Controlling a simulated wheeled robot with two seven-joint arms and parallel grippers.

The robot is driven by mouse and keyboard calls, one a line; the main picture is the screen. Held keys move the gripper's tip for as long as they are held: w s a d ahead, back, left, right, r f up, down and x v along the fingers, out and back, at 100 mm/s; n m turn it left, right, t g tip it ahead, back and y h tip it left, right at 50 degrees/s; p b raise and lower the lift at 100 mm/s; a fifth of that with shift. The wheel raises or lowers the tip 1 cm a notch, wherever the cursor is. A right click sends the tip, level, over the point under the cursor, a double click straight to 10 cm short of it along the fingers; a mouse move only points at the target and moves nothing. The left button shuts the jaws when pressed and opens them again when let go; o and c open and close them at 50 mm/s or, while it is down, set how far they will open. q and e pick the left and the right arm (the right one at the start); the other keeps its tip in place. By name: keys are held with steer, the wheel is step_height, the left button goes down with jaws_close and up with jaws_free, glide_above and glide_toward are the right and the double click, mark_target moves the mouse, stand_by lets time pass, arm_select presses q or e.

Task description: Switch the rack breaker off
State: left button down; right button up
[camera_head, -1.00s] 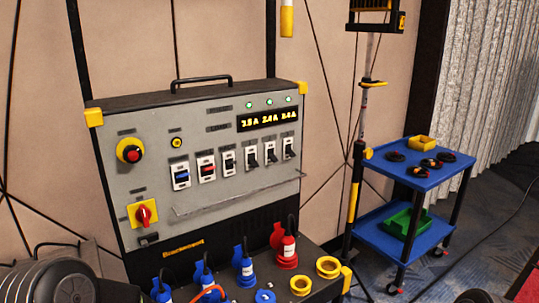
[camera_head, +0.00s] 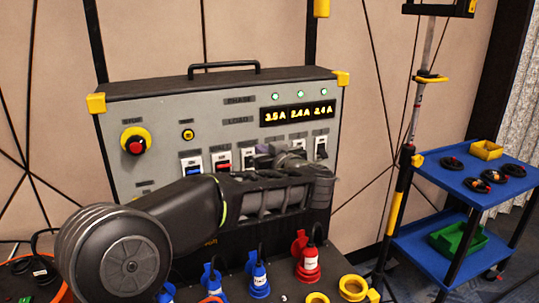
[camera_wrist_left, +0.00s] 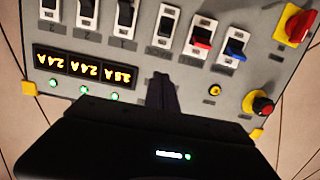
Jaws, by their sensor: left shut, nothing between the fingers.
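The grey breaker panel (camera_head: 160,120) stands upright, with a row of rocker switches. In the head view a blue switch (camera_head: 192,167), a red switch (camera_head: 222,160) and the rightmost black switch (camera_head: 321,148) show; my left gripper (camera_head: 279,156) covers much of the black ones between. The wrist view shows the row upside down: blue (camera_wrist_left: 235,46), red (camera_wrist_left: 203,36) and several black switches (camera_wrist_left: 166,26). My right gripper is out of view.
A lit current display (camera_head: 297,113) sits above the switches, with three green lamps over it. A red stop button (camera_head: 136,145) is at left. Blue and red plugs (camera_head: 308,265) stand on the ledge below. A blue cart (camera_head: 470,185) stands at right.

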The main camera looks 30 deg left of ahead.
mark_target(246, 139)
arm_select(q)
steer(key=shift+w+f, duration=0.1)
steer(key=shift+w, duration=0.05)
steer(key=p+x, duration=0.1)
steer(key=x, duration=0.9)
steer(key=shift+s+d+f, duration=0.1)
steer(key=shift+d+f, duration=0.15)
steer(key=shift+f, duration=0.35)
steer(key=shift+s+d+f, duration=0.1)
steer(key=shift+d+f, duration=0.2)
steer(key=shift+f, duration=0.3)
steer(key=shift+s+d+f, duration=0.25)
steer(key=shift+d+f, duration=0.05)
steer(key=shift+f, duration=0.25)
steer(key=shift+b, duration=0.3)
